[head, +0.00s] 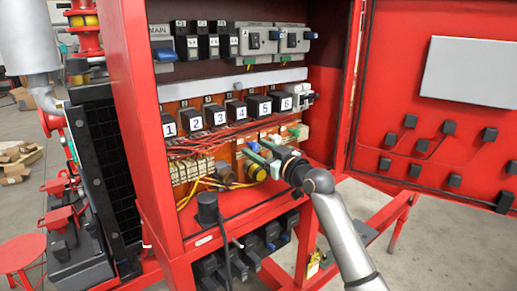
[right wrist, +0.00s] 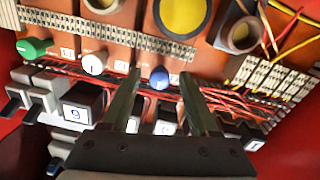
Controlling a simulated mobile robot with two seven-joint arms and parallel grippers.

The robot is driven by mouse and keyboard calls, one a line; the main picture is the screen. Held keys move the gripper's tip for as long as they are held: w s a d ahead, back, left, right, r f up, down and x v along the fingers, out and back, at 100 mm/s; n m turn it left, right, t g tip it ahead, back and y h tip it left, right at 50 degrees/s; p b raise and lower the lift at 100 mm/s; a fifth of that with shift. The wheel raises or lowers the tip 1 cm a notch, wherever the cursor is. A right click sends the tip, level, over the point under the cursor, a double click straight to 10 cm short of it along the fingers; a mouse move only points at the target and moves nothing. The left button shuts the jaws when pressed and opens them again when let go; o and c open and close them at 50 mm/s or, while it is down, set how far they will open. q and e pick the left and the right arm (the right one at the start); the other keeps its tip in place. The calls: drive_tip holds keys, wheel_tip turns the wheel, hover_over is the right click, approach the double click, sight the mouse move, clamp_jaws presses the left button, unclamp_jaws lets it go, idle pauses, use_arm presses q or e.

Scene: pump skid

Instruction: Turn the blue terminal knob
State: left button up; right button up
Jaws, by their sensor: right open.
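The blue terminal knob (right wrist: 159,77) shows in the right wrist view on the terminal strip, between a row of numbered black blocks and large round parts. It also shows small in the head view (head: 253,146), partly hidden by my gripper. My right gripper (right wrist: 160,82) is open, with one finger on each side of the knob in the picture and a gap on both sides. I cannot tell whether the fingertips reach to the knob's depth. In the head view the right gripper (head: 256,151) points into the cabinet from the right. My left gripper is not in view.
A white knob (right wrist: 94,63) and a green knob (right wrist: 33,47) sit beside the blue one in the right wrist view. Red wires (head: 200,144) run left of the gripper. The red cabinet door (head: 400,120) stands open at right. The floor at right is mostly clear.

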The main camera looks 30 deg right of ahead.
drive_tip(key=shift+c, duration=0.3)
clamp_jaws()
drive_tip(key=shift+m, duration=0.4)
drive_tip(key=m, duration=0.3)
drive_tip(key=shift+m, duration=0.3)
drive_tip(key=m, duration=0.8)
drive_tip(key=shift+m, duration=0.4)
drive_tip(key=shift+r+m, duration=0.1)
drive_tip(key=shift+m, duration=2.1)
